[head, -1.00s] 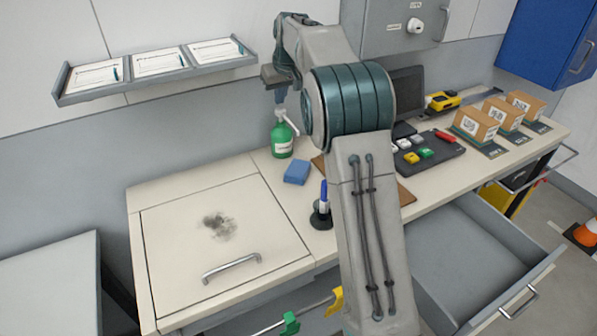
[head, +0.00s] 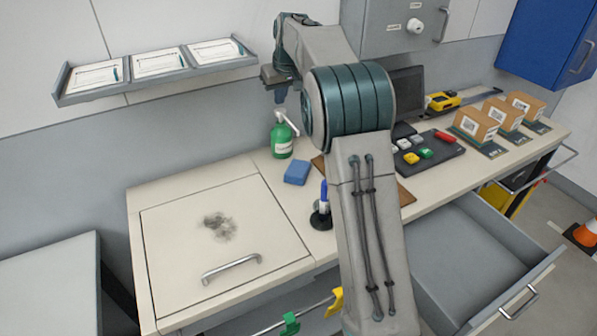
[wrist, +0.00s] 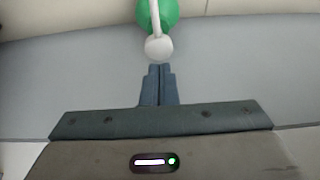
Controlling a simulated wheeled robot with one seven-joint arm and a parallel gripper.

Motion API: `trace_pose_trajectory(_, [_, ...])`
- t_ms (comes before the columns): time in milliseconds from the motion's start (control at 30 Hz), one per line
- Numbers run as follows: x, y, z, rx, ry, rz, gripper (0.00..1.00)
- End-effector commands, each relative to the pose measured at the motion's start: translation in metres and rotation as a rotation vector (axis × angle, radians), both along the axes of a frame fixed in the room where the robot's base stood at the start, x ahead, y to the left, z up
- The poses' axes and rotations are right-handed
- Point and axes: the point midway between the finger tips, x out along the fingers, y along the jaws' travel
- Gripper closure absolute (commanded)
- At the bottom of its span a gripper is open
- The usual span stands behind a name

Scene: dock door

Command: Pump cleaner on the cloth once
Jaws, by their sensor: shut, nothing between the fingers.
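The green cleaner bottle (head: 281,141) with a white pump head stands upright at the back of the worktop. My gripper (head: 281,101) is above the pump head, its fingers shut together and empty. In the wrist view, the shut fingertips (wrist: 160,67) show close to the round white pump head (wrist: 158,47), with the green bottle (wrist: 160,14) beyond. I cannot tell whether they touch it. A blue block-shaped pad (head: 297,172), which may be the cloth, lies in front of the bottle.
A dark smudge (head: 220,226) marks the handled panel at left. A black holder with a blue marker (head: 321,209) stands near the front edge. A wall tray of papers (head: 160,75) is at upper left. The drawer (head: 470,255) is open at right.

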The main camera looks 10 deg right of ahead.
Motion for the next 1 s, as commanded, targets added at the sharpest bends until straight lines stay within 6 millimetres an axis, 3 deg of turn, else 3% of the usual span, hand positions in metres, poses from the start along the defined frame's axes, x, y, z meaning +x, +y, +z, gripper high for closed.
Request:
trace_pose_trajectory(533, [0.0,0.0,-0.001,0.0,0.0,0.0,1.0])
trace_pose_trajectory(1000, [0.0,0.0,-0.017,0.0,0.001,0.0,1.0])
